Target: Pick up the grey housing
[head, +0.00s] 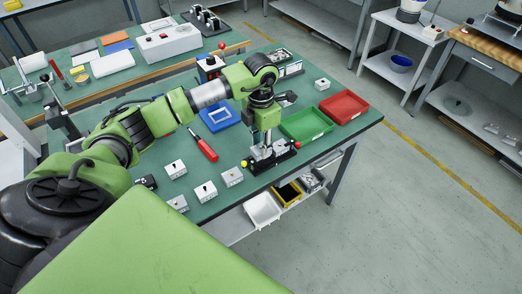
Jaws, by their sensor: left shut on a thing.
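My left gripper (266,147) points down over the right part of the green bench. It is shut on a small grey piece between its fingers, which I take to be the grey housing; the fingers hide most of it. Right there is a black fixture (286,157) with a yellow and a red end. I cannot tell whether the piece touches the fixture. Several similar light grey boxes stand on the bench to the left, one of them near the fixture (232,177). My right gripper is not in view.
A green tray (306,125) and a red tray (343,107) lie right of the gripper. A small grey box (322,84) stands behind the trays.

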